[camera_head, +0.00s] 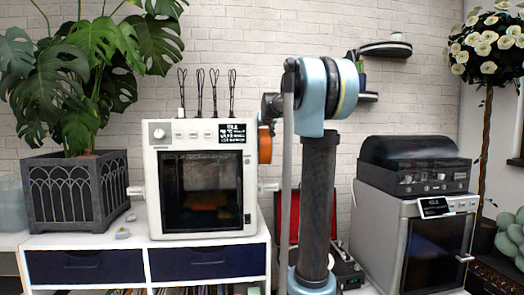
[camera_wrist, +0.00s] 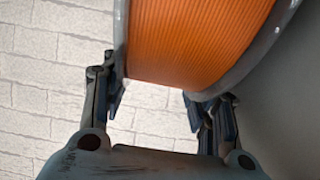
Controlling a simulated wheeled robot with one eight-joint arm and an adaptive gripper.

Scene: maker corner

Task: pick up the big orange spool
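The big orange spool (camera_wrist: 195,40) fills the upper middle of the wrist view, very close, with its grey rims at both sides. In the head view an orange piece of it (camera_head: 265,145) shows at the right side of the white printer, partly hidden by my arm. My gripper (camera_wrist: 152,105) has its two fingers spread apart below the spool in the wrist view. One fingertip is near the left rim and one near the lower right rim. Wall shows between the fingers below the spool. Whether a finger touches the spool is unclear.
The white printer (camera_head: 201,226) stands on a white cabinet (camera_head: 210,242), with a potted plant (camera_head: 76,185) at left. A silver machine (camera_head: 385,225) with a dark unit (camera_head: 415,165) on top stands at right. A red-lined case (camera_head: 293,218) is behind my arm.

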